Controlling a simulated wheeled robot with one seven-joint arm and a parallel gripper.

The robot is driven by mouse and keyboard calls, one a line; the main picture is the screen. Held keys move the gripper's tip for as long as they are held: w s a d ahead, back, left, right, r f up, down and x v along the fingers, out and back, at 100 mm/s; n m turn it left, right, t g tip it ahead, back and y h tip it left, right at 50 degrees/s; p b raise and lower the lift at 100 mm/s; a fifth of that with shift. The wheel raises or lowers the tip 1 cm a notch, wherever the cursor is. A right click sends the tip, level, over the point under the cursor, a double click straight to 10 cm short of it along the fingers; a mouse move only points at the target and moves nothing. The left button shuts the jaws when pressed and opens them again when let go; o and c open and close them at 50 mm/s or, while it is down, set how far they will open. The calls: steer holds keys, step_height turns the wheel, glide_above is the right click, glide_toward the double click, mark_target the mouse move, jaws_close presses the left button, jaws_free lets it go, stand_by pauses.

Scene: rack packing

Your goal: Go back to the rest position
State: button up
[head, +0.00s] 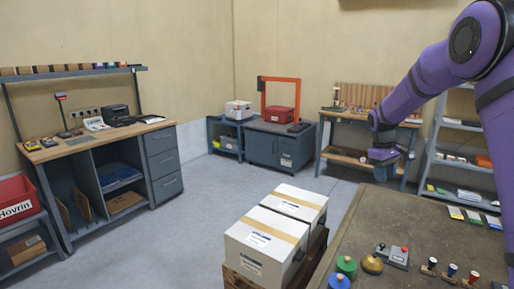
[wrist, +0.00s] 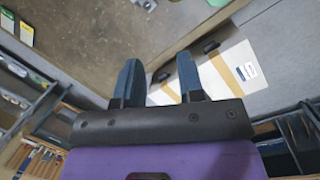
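My gripper (wrist: 160,78) shows from behind in the wrist view, with its two blue-grey fingers apart and nothing between them. In the head view my gripper (head: 384,156) hangs at the end of my purple arm on the right, in the air beyond the far edge of the worktable. No object is held.
The brown worktable (head: 385,225) bears green and brass domed pieces, a control box (head: 393,256) and small stamps. White cartons (head: 265,240) stand left of it. A shelf rack (head: 455,150) is close to my arm at right. The floor at left centre is clear.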

steer(key=s+a+r+m+t, duration=0.1)
steer(key=s+a+r+t, duration=0.15)
steer(key=s+r, duration=0.7)
steer(key=s+a+r+m+t, duration=0.1)
steer(key=s+a+r, duration=0.3)
steer(key=s+r, duration=0.55)
steer(key=s+a+f+m+t+y, duration=0.1)
steer(key=s+a, duration=0.1)
steer(key=s, duration=0.9)
steer(key=s+a+f+m+t, duration=0.1)
steer(key=s+a+t, duration=0.1)
steer(key=s, duration=0.9)
steer(key=shift+s+a+f+m+y, duration=0.2)
steer(key=shift+s+f+m+y, duration=0.1)
steer(key=shift+s+f+y, duration=0.1)
